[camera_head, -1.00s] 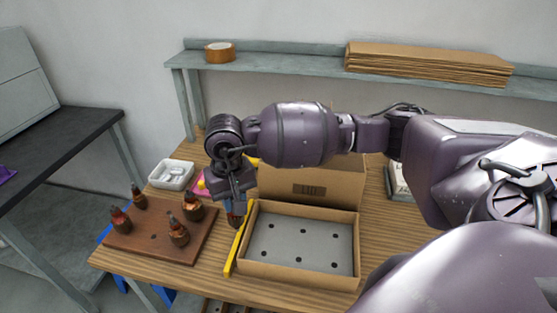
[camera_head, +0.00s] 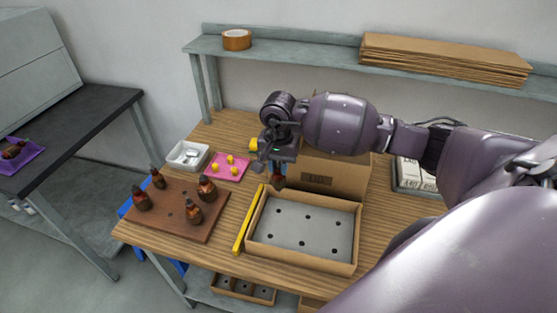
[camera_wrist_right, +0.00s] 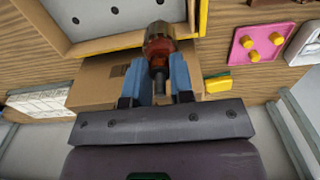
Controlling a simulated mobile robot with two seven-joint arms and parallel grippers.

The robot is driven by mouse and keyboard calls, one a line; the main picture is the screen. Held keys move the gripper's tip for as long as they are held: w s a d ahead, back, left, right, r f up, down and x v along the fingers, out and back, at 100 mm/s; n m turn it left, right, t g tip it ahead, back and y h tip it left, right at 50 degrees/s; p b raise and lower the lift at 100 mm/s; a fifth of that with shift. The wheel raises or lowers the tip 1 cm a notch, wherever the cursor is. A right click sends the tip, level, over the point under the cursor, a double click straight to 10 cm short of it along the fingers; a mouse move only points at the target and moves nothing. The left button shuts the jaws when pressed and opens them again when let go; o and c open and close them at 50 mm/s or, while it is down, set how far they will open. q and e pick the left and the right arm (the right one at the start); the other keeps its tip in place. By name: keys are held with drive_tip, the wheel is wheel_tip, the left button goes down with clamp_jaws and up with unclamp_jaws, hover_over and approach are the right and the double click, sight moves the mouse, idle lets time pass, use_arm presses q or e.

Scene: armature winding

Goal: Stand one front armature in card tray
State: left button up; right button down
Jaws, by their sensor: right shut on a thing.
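My right gripper (camera_head: 279,170) is shut on an armature (camera_head: 279,182), a dark reddish-brown piece with a thin shaft. It holds it above the far left corner of the card tray (camera_head: 254,253). In the right wrist view the armature (camera_wrist_right: 160,42) sits between the blue fingers, its shaft toward the gripper and its wide end over the tray's edge (camera_wrist_right: 120,41). The tray is an open cardboard box with a grey holed insert (camera_head: 300,232); no armature stands in it. Several similar armatures (camera_head: 193,212) stand on a brown board (camera_head: 176,225) at the left. My left gripper is out of view.
A yellow strip (camera_head: 248,220) lies along the tray's left side. A cardboard box (camera_head: 335,178) stands behind the tray. A pink plate with yellow pieces (camera_head: 228,173) and a white bin (camera_head: 188,155) lie at the back left. A shelf (camera_head: 300,52) runs behind the table.

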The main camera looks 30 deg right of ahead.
sight(279, 191)
drive_tip(key=shift+f+b, duration=0.45)
drive_tip(key=shift+f, duration=0.85)
drive_tip(key=shift+f+b, duration=1.1)
drive_tip(key=shift+f, duration=1.65)
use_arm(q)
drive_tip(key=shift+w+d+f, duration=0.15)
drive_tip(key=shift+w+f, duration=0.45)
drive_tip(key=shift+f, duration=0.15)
use_arm(e)
drive_tip(key=shift+r, duration=0.1)
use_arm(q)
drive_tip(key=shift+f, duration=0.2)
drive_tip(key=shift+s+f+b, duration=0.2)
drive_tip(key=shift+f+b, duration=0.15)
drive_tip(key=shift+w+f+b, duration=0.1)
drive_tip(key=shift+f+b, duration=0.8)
use_arm(e)
drive_tip(key=shift+f, duration=1.2)
